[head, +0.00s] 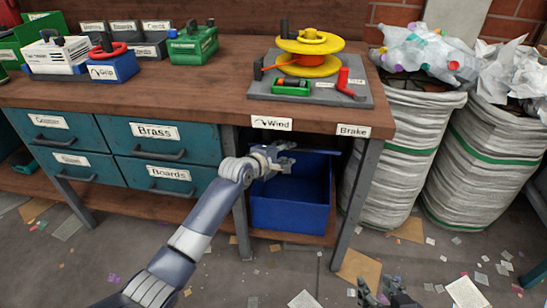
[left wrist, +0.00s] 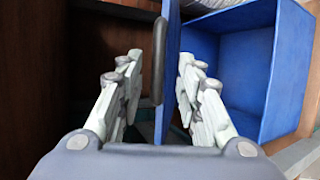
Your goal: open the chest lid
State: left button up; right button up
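The blue chest (head: 290,213) sits on the lower shelf under the bench. Its lid (head: 325,152) is raised and shows nearly edge-on in the head view; the chest's inside is visible below it. In the left wrist view the chest (left wrist: 285,75) shows its open interior, and the lid (left wrist: 173,65) stands apart from the opening with a dark handle (left wrist: 158,60) on its outer face. My left gripper (head: 283,157) is at the lid, its fingers apart (left wrist: 158,85) on either side of lid and handle. My right gripper (head: 380,291) is low at the bottom edge, fingers apart and empty.
The bench top (head: 210,85) overhangs the chest, with a table leg (head: 358,200) on its right and teal drawers (head: 160,140) on its left. Filled sacks (head: 390,150) stand right of the bench. Scraps litter the floor.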

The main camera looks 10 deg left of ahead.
pick_arm(q)
jog(key=v, duration=0.7)
